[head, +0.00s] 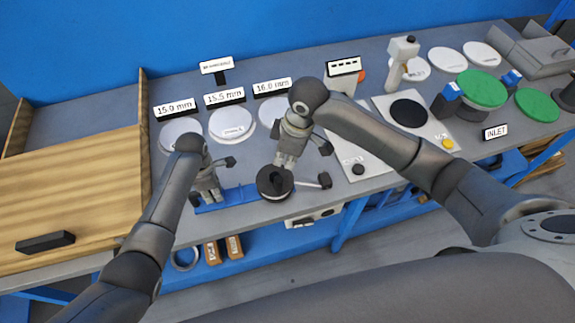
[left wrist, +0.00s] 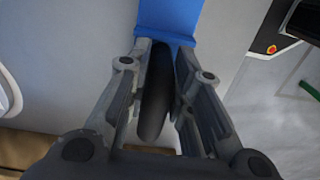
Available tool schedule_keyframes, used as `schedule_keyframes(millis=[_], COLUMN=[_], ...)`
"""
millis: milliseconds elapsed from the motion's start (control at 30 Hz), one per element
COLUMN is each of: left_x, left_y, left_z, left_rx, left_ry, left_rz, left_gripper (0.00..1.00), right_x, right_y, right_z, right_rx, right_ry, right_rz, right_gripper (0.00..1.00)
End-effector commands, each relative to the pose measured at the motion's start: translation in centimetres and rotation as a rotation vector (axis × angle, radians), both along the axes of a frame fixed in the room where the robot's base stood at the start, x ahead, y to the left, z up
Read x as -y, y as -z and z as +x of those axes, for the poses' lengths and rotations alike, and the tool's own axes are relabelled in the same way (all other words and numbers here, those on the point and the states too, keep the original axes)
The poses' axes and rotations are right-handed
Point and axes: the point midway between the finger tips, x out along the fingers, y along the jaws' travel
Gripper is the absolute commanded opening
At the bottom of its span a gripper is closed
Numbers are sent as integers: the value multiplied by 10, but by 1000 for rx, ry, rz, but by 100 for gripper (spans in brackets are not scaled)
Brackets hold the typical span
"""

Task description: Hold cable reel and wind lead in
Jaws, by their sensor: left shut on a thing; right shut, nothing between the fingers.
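The cable reel shows in the head view as a dark round drum (head: 275,184) near the front edge of the bench. A black knob on a short arm (head: 324,180) sticks out to its right, and a blue bar (head: 238,195) runs to its left. My left gripper (head: 210,196) is at the left part of the blue bar. In the left wrist view its fingers (left wrist: 160,100) are shut on a dark rounded grip (left wrist: 155,95) next to a blue part (left wrist: 168,20). My right gripper (head: 283,167) is shut and empty, just over the drum's far rim; contact cannot be told.
White discs (head: 232,123) with size signs stand behind. A wooden board (head: 75,190) with a black block (head: 45,242) is at the left. Panels, green discs (head: 480,90) and an INLET sign (head: 495,132) are at the right.

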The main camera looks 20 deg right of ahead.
Motion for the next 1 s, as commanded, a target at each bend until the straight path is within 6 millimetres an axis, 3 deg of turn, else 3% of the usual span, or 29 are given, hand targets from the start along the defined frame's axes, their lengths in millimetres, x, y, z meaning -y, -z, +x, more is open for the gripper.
schedule_keyframes(millis=[100,133,300,733,1000], left_x=[1,1,1,1,1], left_y=[0,0,0,-5,-46], left_z=[0,0,0,0,1], left_rx=[-1,-1,-1,1,4], left_ry=[3,3,2,2,2], left_rz=[-2,-2,-1,-1,-2], left_gripper=[0,24,45,46,46], right_x=[0,0,0,0,0], right_y=[0,0,0,0,0], right_z=[0,0,0,0,0], right_rx=[0,0,0,0,0], right_ry=[0,0,0,0,0], right_rz=[0,0,0,0,1], right_gripper=[0,0,0,0,0])
